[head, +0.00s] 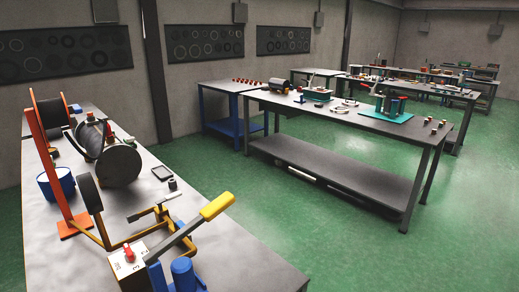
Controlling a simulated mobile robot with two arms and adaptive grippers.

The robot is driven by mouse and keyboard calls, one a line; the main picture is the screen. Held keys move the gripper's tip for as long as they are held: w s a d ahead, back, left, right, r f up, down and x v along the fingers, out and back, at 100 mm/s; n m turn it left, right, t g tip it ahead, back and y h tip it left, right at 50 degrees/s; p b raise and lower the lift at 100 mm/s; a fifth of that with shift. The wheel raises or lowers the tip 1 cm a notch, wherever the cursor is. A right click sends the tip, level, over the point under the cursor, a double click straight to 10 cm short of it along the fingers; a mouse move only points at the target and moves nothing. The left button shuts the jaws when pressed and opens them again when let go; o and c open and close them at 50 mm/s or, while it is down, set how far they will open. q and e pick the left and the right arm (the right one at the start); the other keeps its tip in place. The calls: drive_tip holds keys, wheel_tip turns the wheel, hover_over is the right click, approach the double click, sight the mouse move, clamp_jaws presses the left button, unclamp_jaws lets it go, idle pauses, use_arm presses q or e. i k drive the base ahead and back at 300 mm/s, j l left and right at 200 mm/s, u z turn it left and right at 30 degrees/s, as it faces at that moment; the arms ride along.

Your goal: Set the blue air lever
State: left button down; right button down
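On the near bench, a dark lever bar with a yellow handle (216,207) slants up to the right. Its lower end is beside a blue bracket and a blue cylinder (183,272) at the bottom edge, partly cut off. A light box (128,264) with a small red knob (128,251) and dark markings stands just left of them. I cannot tell for sure which of these parts is the blue air lever. Neither of my grippers shows in this view.
The near bench (225,240) also carries an orange post (52,165), a blue drum (56,184), a large dark disc (118,165) and small loose parts. Its front right corner is clear. Green floor (240,182) lies open between it and a second bench (345,118) with parts.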

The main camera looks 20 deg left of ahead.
sight(177, 223)
drive_tip(key=u, duration=1.9)
